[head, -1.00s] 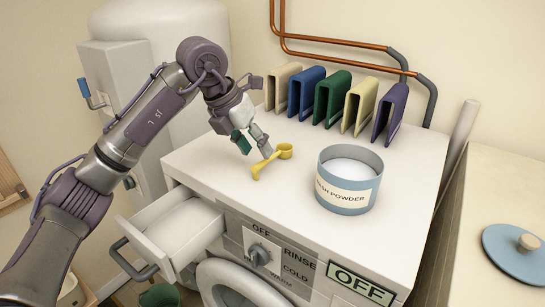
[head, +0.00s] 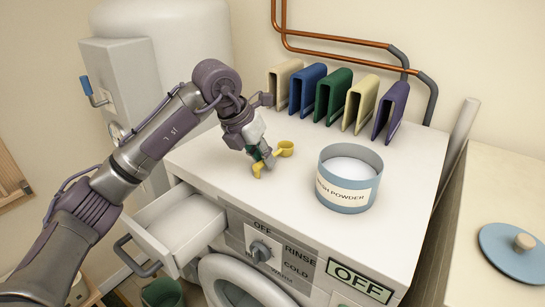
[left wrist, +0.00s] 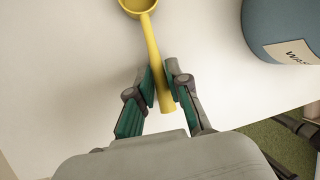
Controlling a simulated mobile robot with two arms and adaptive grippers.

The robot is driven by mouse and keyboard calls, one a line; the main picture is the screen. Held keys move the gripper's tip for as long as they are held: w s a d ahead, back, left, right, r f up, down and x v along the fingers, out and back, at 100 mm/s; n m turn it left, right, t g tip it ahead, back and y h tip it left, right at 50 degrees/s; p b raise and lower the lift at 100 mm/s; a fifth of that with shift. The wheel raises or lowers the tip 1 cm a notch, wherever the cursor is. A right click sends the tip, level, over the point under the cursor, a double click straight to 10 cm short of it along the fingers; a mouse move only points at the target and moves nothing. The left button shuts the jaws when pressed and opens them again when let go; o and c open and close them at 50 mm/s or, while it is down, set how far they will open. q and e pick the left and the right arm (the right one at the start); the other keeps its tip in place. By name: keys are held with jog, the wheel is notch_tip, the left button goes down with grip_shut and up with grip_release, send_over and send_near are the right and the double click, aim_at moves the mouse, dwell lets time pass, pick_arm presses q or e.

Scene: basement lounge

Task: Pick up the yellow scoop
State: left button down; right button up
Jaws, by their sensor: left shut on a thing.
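The yellow scoop (head: 286,148) lies on the white top of the washing machine (head: 235,178). My left gripper (head: 264,163) is at its handle. In the left wrist view, the scoop (left wrist: 151,46) has its cup at the top and its handle running down between the fingertips. The left gripper (left wrist: 160,85) is shut on the handle near its end. The cup is free of the fingers. I cannot tell whether the scoop touches the machine top. My right gripper is not in view.
A blue tub of wash powder (head: 349,190) stands right of the scoop. Several coloured folded pieces, one green (head: 333,97), stand along the back. An open drawer (head: 185,228) juts out at the front left. A blue lid (head: 515,254) lies on the counter at right.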

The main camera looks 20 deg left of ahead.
pick_arm(q)
jog(key=shift+r, duration=0.55)
notch_tip(320, 180, up, 3)
jog(key=shift+f+b, duration=0.15)
jog(key=shift+b, duration=0.5)
jog(key=s+d+r+b, duration=0.2)
jog(key=s+d+r, duration=0.5)
jog(key=s+d, duration=0.1)
jog(key=shift+d+r+b, duration=0.15)
jog(key=shift+d+b, duration=0.15)
jog(key=shift+b, duration=0.05)
